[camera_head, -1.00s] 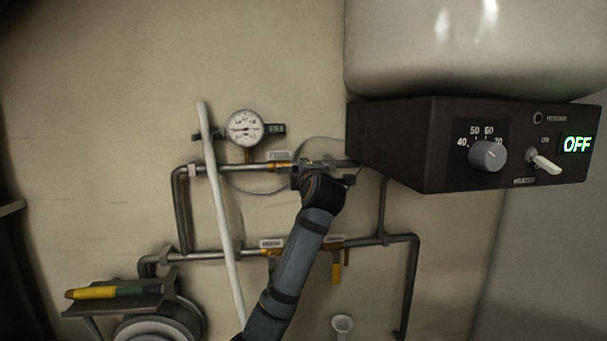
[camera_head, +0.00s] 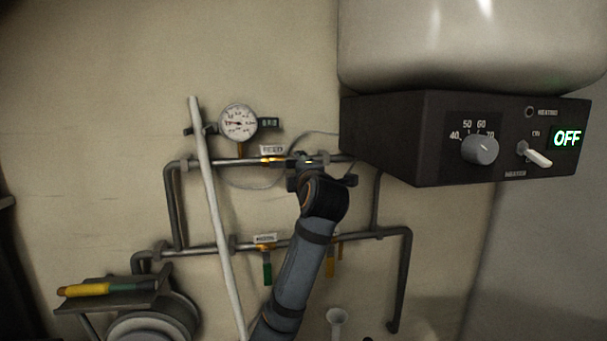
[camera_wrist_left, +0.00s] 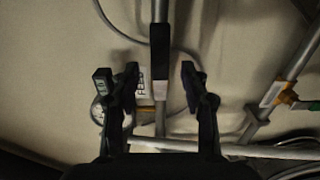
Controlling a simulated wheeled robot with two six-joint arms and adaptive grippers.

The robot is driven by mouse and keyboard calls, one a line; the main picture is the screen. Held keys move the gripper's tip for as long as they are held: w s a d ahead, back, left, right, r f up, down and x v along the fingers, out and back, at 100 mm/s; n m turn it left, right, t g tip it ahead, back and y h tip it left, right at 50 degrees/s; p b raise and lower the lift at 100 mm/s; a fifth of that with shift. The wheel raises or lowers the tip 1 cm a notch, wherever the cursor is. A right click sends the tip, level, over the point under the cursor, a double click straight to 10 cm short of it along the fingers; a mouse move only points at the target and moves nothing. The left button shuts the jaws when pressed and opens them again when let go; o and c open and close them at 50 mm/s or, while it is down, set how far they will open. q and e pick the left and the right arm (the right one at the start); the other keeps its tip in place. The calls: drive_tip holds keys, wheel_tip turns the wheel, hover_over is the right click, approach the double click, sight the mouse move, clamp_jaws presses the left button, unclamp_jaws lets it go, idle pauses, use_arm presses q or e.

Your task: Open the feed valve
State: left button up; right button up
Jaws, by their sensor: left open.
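In the left wrist view the FEED label (camera_wrist_left: 141,82) shows beside my left finger. A dark lever-like sleeve with a grey end (camera_wrist_left: 160,55) lies in line with the pipe in that view. My left gripper (camera_head: 321,177) is at the upper pipe, right of the brass body. In the left wrist view my left gripper (camera_wrist_left: 160,83) is open, its fingers either side of the sleeve with gaps visible. The gripper hides part of the pipe in the head view. My right gripper is not in view.
A pale pole (camera_head: 209,180) leans across the pipes left of the valve. A gauge (camera_head: 238,123) is above. A green handle (camera_head: 267,273) and a yellow handle (camera_head: 330,265) hang from the lower pipe. The heater box (camera_head: 400,140) reads OFF at right.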

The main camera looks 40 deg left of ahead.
use_arm(q)
drive_tip(key=v, duration=0.7)
idle(0.3)
